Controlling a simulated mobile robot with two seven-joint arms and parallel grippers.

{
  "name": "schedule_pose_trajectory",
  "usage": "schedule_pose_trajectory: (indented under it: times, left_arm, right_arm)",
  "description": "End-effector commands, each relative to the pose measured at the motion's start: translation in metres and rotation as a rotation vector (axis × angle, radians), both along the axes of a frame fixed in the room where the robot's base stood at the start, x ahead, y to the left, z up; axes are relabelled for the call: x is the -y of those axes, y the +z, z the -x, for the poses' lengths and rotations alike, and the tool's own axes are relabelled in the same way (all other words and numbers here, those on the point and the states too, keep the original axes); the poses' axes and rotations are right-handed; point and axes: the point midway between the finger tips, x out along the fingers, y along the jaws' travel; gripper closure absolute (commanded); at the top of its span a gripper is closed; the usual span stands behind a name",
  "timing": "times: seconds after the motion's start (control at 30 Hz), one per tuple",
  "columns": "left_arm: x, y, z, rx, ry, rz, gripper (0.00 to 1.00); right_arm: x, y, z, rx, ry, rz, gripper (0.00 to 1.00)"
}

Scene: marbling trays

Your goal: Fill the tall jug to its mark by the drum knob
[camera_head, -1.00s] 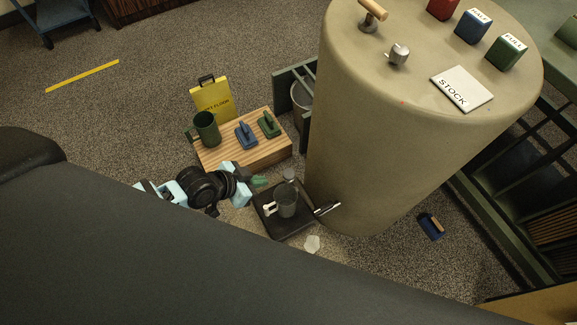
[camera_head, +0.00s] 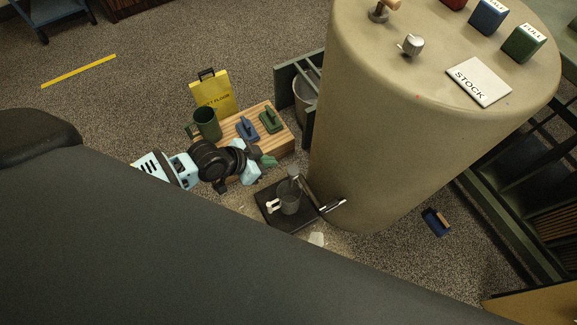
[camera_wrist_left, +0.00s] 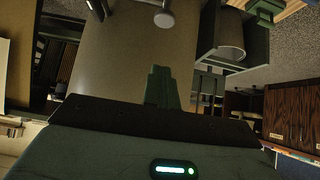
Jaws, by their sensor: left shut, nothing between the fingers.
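The big beige drum (camera_head: 400,130) stands right of centre; its side also shows in the left wrist view (camera_wrist_left: 115,60). A grey metal knob (camera_head: 411,45) sits on its top. A grey see-through jug (camera_head: 289,200) with a white handle stands on a dark square stand (camera_head: 270,214) at the drum's foot, below a grey spout (camera_head: 293,173). Its mark and fill level are too small to tell. My left gripper (camera_head: 268,160) is shut and empty, showing above and left of the jug, apart from it. Its green fingers (camera_wrist_left: 162,88) show closed in the left wrist view. My right gripper is out of view.
A STOCK plate (camera_head: 479,82) and coloured blocks sit on the drum. A dark rack stands at right.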

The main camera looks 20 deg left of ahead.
Motion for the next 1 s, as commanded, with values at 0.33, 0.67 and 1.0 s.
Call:
schedule_pose_trajectory:
  times: [0.33, 0.67, 1.0]
  left_arm:
    - [0.027, -0.046, -0.034, -0.003, 0.000, 0.002, 1.00]
    - [0.040, -0.091, -0.050, -0.003, 0.000, -0.001, 1.00]
    - [0.040, -0.105, -0.051, 0.000, 0.000, 0.000, 1.00]
  right_arm:
    - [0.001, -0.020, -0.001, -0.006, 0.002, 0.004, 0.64]
    - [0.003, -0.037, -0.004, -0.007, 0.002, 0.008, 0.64]
    - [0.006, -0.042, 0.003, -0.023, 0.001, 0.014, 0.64]
